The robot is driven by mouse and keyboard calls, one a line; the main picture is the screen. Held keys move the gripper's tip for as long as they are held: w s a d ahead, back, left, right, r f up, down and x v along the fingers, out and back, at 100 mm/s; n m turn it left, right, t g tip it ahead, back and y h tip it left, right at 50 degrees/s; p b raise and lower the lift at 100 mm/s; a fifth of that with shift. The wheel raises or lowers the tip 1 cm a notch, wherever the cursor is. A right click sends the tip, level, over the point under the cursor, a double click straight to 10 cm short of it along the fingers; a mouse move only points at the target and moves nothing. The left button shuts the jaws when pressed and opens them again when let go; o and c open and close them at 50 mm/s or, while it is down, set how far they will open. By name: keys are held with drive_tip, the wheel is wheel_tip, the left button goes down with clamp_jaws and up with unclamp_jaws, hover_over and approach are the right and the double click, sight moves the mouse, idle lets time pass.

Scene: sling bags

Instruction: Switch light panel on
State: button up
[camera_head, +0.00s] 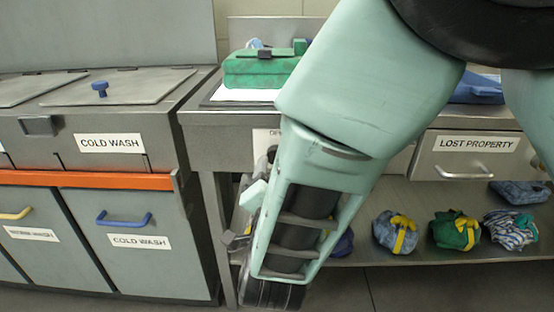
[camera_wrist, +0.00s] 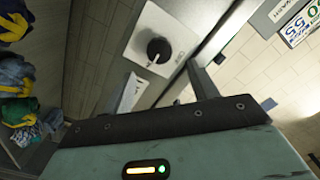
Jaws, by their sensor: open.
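A white plate with a round black knob (camera_wrist: 159,50) shows at the top middle of the wrist view; it looks like a rotary switch, but no label on it is readable. In the head view, a bright white flat sheet (camera_head: 243,95) lies on the bench under a green bag; I cannot tell whether it is the light panel. My gripper (camera_head: 244,217) hangs low in front of the bench, left of the shelf, partly hidden by my own arm. It is open, with nothing seen between its fingers. In the wrist view it is apart from the knob.
The green bag (camera_head: 262,70) lies on the bench. Cold-wash bins (camera_head: 135,240) with an orange rail (camera_head: 90,180) stand at left. A lost property drawer (camera_head: 466,157) is at right. Bundled bags (camera_head: 455,230) lie on the lower shelf. My arm blocks the middle.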

drive_tip(key=s, duration=1)
drive_tip(key=shift+s+a+p, duration=0.15)
drive_tip(key=shift+s+p, duration=0.1)
drive_tip(key=shift+p, duration=0.1)
drive_tip(key=w+a+f+n+g+y, duration=0.2)
drive_tip(key=a+n+g+y, duration=0.1)
drive_tip(key=n+g+y, duration=0.3)
drive_tip(key=s+d+r+n+g+h, duration=0.1)
drive_tip(key=s+d+n+g+h, duration=0.4)
drive_tip(key=s+d+n+g, duration=0.85)
drive_tip(key=d+r+m+p, duration=0.1)
drive_tip(key=r+p, duration=1.2)
drive_tip(key=d+r+m+t+p, duration=0.1)
drive_tip(key=d+r+p, duration=0.1)
drive_tip(key=r+p, duration=1.1)
drive_tip(key=shift+s+d+r, duration=0.2)
drive_tip(key=shift+s+d, duration=0.1)
drive_tip(key=shift+s, duration=0.15)
